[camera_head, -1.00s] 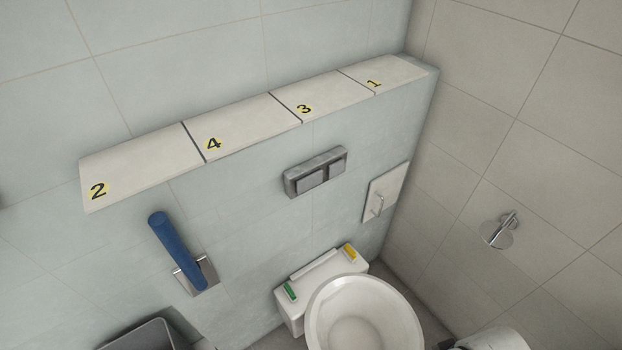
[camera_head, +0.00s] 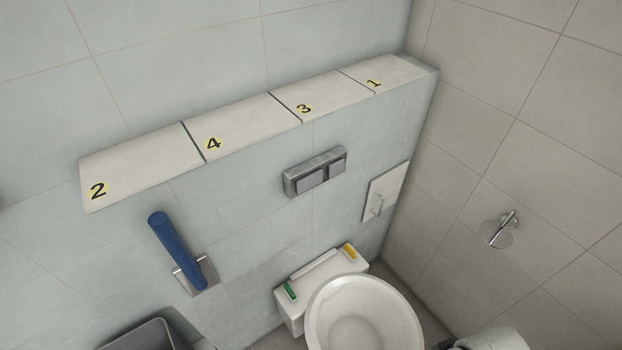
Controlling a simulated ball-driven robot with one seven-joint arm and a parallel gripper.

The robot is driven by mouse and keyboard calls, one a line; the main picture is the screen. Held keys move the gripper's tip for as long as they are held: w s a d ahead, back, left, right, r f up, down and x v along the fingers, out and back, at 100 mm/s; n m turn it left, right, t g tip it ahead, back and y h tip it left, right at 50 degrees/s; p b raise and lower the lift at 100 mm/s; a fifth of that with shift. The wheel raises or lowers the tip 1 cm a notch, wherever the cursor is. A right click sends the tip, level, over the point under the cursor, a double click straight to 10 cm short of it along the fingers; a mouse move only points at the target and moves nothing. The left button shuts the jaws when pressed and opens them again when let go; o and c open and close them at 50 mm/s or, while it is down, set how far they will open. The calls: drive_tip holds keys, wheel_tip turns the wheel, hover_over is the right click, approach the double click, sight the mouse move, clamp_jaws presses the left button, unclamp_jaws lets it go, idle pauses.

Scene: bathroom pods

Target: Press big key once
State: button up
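A grey flush plate (camera_head: 316,173) is fixed to the wall below the ledge, above the toilet. It carries two keys side by side. The left key (camera_head: 312,179) looks wider, and the right key (camera_head: 338,167) looks narrower. My gripper is not in view, and nothing touches the plate.
A numbered ledge (camera_head: 255,120) runs along the wall above the plate. A blue grab bar (camera_head: 172,245) sticks out at lower left. A white toilet (camera_head: 362,312) stands below, with a small wall hatch (camera_head: 385,192) at right. A bin (camera_head: 142,336) is at bottom left.

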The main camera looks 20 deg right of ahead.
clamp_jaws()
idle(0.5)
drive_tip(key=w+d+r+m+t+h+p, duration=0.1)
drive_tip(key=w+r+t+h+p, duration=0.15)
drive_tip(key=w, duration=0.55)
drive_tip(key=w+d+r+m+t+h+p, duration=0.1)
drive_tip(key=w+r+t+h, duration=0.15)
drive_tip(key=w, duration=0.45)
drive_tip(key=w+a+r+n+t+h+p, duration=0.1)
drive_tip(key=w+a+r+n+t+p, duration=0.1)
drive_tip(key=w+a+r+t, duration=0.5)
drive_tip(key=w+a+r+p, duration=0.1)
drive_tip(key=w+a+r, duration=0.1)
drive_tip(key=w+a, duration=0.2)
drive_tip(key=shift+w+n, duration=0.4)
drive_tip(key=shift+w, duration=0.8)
